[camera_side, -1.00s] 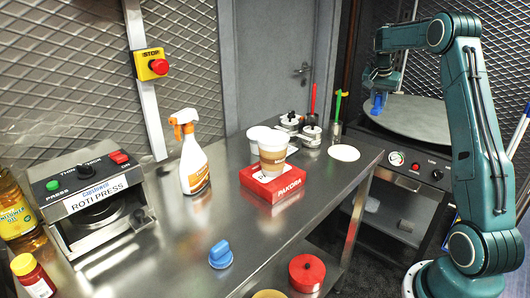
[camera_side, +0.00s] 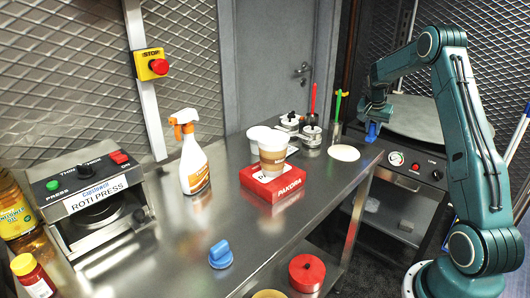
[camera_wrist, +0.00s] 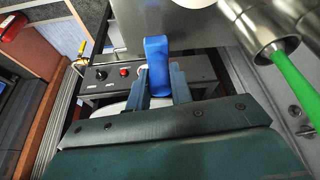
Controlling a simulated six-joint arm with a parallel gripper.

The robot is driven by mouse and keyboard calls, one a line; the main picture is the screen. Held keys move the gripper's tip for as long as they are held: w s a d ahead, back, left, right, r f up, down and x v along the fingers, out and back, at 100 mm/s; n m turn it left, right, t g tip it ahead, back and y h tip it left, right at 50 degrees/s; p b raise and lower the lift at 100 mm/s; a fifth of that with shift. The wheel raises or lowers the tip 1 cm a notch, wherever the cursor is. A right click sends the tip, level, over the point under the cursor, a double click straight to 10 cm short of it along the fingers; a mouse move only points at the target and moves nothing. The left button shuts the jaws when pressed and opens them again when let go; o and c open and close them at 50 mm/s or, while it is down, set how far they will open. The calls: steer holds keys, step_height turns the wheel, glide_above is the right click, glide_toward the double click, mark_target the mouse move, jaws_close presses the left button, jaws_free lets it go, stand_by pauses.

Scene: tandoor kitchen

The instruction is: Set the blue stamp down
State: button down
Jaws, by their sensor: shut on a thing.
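My gripper (camera_side: 376,112) is shut on the blue stamp (camera_side: 372,131). It holds the stamp in the air by the table's right end, in front of the oven-like unit. In the wrist view the blue stamp (camera_wrist: 156,62) stands between the two fingers (camera_wrist: 160,88); its lower end is hard to make out. A second blue knobbed piece (camera_side: 220,254) sits on the steel table (camera_side: 140,262) near the front. A flat white disc (camera_side: 343,153) lies at the table's right end, left of my gripper.
A cup (camera_side: 273,152) stands on a red box (camera_side: 272,186). Steel pots (camera_side: 311,135) and a holder with a green-handled tool (camera_side: 337,105) are behind the disc. A spray bottle (camera_side: 192,160) and roti press (camera_side: 95,205) stand left. The table's front middle is mostly clear.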

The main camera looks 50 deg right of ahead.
mark_target(372, 130)
steer(key=shift+f, duration=1.5)
steer(key=shift+f, duration=0.2)
steer(key=c, duration=1.3)
jaws_free()
steer(key=shift+o, duration=0.2)
steer(key=shift+r, duration=0.15)
steer(key=v, duration=1.2)
steer(key=shift+s, duration=0.1)
